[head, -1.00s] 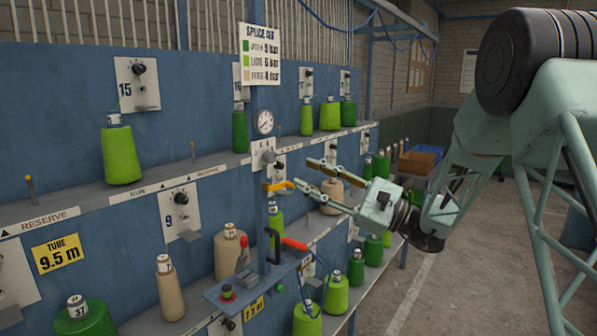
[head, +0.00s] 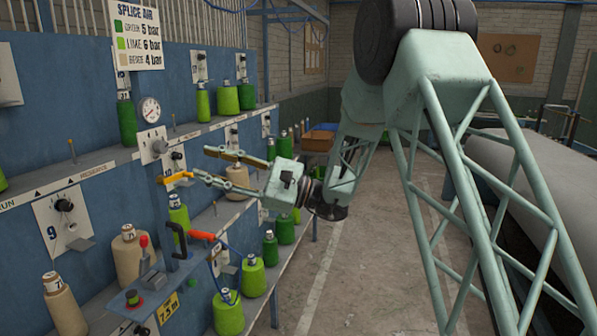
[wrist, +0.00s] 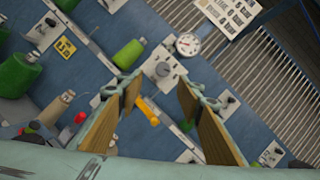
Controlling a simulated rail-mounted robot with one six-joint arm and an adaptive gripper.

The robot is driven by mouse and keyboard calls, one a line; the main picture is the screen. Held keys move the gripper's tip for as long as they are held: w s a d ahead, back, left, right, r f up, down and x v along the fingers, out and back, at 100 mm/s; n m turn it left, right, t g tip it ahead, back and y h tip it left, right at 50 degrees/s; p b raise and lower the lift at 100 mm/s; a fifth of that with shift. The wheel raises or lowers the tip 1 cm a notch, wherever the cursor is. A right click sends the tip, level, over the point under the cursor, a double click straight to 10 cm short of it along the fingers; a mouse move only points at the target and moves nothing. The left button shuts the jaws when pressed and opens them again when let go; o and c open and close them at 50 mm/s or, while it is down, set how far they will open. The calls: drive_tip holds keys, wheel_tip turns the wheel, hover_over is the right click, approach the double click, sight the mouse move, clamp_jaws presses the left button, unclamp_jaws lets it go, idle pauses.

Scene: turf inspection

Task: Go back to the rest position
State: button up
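My gripper (head: 213,165) is open and empty in the head view, its two fingers spread toward the blue creel panel (head: 100,155). It hangs in the air in front of the regulator knob (head: 157,147) and the yellow lever (head: 176,177). In the wrist view my gripper (wrist: 168,93) also shows apart fingers with tan pads and nothing between them. Beyond the fingers lie the regulator plate (wrist: 160,69), the pressure gauge (wrist: 188,44) and the yellow lever (wrist: 148,113).
Green and beige yarn cones stand on the shelves, such as a lime cone (head: 228,311) low in front. A splicer with an orange handle (head: 203,236) juts from the panel. A large pale roll (head: 520,195) lies at right. The aisle floor (head: 345,275) is clear.

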drive_tip(key=s+d+n+g+h, duration=0.1)
drive_tip(key=s+d+n+h, duration=0.3)
drive_tip(key=s, duration=0.6)
drive_tip(key=s+d+g+h, duration=0.1)
drive_tip(key=s+d+h, duration=0.1)
drive_tip(key=s+d, duration=0.5)
drive_tip(key=s+d+n+g+h, duration=0.1)
drive_tip(key=s+d+n+h, duration=0.2)
drive_tip(key=s, duration=0.9)
drive_tip(key=s+d+f+n+t+h, duration=0.1)
drive_tip(key=s+d+h, duration=0.3)
drive_tip(key=d, duration=0.7)
drive_tip(key=s+d+f+n+t+h, duration=0.1)
drive_tip(key=s+d+f+t+h, duration=0.2)
drive_tip(key=s+d, duration=0.5)
drive_tip(key=s+d+f+n+t+h, duration=0.1)
drive_tip(key=s+d+f+t+h, duration=0.2)
drive_tip(key=d, duration=1.2)
drive_tip(key=shift+s+h, duration=1.2)
drive_tip(key=shift+s, duration=0.4)
